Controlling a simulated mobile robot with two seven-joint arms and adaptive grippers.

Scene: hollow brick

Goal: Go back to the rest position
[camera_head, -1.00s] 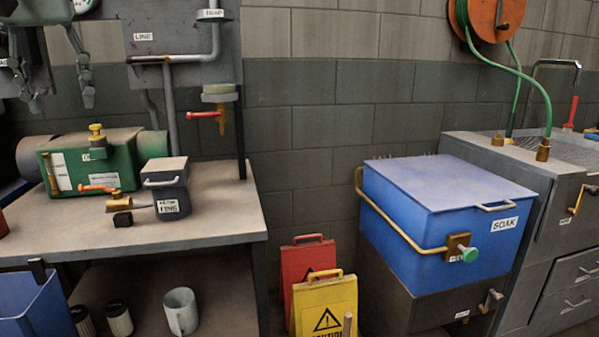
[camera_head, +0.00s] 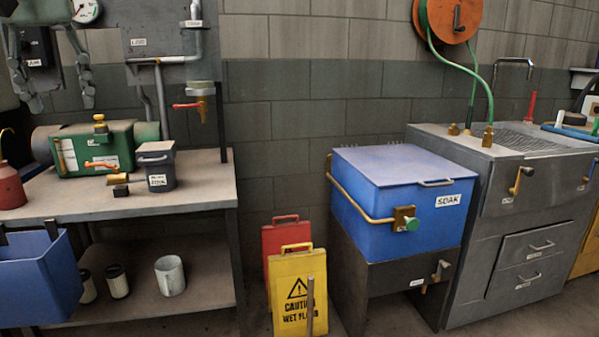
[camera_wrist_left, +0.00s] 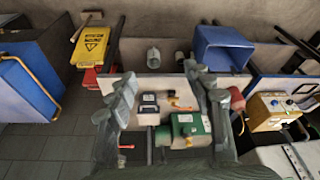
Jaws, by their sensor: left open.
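My left gripper (camera_head: 57,100) hangs at the upper left of the head view, fingers pointing down and spread apart with nothing between them. It also shows in the left wrist view (camera_wrist_left: 158,80), where its open fingers frame the workbench from above. It appears clear of the bench and touches nothing that I can see. My right gripper is not in view.
The workbench (camera_head: 200,195) holds a green machine (camera_head: 120,140), a dark box (camera_head: 157,170) and a red can (camera_head: 10,187). A blue bin (camera_head: 40,280) hangs at its front. A yellow caution sign (camera_head: 290,290) and the blue soak tank (camera_head: 395,195) stand to the right.

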